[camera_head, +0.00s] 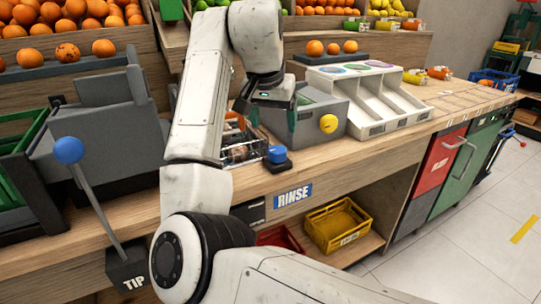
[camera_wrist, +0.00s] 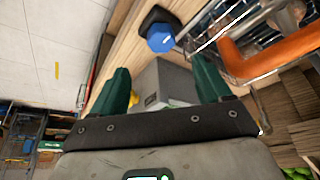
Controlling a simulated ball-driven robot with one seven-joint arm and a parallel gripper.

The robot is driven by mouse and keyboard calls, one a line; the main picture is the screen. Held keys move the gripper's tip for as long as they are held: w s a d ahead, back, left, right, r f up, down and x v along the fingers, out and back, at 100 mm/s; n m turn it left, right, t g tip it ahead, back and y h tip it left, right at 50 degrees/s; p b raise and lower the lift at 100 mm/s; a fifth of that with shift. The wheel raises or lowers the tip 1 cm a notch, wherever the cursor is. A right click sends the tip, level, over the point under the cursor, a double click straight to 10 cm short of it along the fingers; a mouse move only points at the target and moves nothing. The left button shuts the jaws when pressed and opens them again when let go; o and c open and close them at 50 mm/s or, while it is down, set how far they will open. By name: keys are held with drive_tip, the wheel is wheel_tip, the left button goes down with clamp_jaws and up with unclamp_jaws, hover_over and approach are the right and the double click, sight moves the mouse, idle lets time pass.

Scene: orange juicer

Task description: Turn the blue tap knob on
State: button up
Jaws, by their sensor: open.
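The blue tap knob (camera_head: 277,153) sits on a dark base at the counter's front edge, above the RINSE sign (camera_head: 293,195). It also shows in the wrist view (camera_wrist: 160,38), just beyond the gap between my fingertips. My gripper (camera_head: 268,122) is open and empty, pointing down above and slightly behind the knob in the head view. Its two green fingers (camera_wrist: 161,65) are spread apart in the wrist view, and neither touches the knob. The knob's top and side are visible.
A grey box with a yellow button (camera_head: 328,123) stands right of the knob. A metal rack (camera_head: 240,152) is just left, and an orange pipe (camera_wrist: 265,62) shows near it. A blue-balled lever (camera_head: 68,150) stands at left. A yellow crate (camera_head: 338,225) is on the lower shelf.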

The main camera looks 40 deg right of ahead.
sight(277, 150)
drive_tip(key=b+x, duration=0.2)
drive_tip(key=x, duration=0.8)
drive_tip(key=shift+w+f, duration=0.1)
drive_tip(key=shift+f, duration=0.15)
drive_tip(key=c, duration=1)
